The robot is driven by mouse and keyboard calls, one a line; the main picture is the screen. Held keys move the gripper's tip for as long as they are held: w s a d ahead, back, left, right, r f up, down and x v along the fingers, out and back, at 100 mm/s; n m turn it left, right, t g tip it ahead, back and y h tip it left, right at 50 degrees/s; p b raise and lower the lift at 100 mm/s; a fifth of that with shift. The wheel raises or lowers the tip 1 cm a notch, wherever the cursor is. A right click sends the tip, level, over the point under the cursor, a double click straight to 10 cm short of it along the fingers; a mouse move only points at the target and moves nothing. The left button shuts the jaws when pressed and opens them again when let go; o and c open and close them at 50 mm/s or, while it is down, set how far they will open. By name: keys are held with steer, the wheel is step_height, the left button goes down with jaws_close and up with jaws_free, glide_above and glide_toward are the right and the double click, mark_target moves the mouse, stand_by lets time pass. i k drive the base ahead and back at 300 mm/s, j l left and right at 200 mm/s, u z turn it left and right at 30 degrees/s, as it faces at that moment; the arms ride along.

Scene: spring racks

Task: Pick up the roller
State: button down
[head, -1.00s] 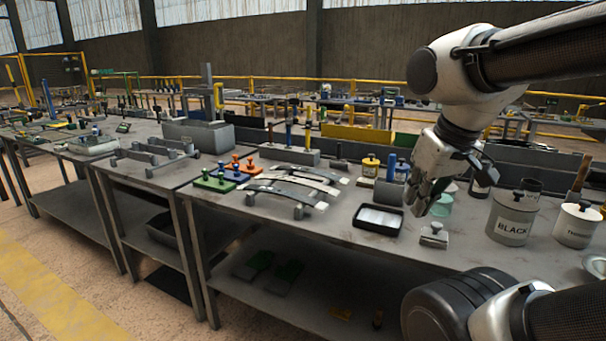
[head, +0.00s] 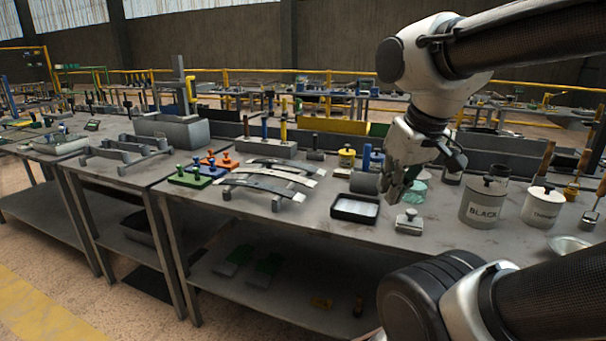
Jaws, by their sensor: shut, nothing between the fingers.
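A dark grey cylinder (head: 364,183), which looks like the roller, lies on the metal bench behind the black-rimmed tray. Its right end is close to my gripper in the picture, and I cannot make out a handle. My gripper (head: 394,201) points down over the bench, just right of the cylinder and tray. Its fingers are shut and empty. I cannot tell its exact height above the bench.
The black-rimmed tray (head: 355,208) and a small grey block with a knob (head: 408,222) stand in front. A greenish glass (head: 414,191) is beside my gripper. The BLACK can (head: 483,203) and a white can (head: 543,206) stand right. Curved metal strips (head: 270,182) lie left.

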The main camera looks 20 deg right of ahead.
mark_target(365, 164)
steer(key=i+z, duration=0.15)
steer(key=z, duration=0.3)
steer(key=i+z, duration=0.15)
steer(key=z, duration=0.3)
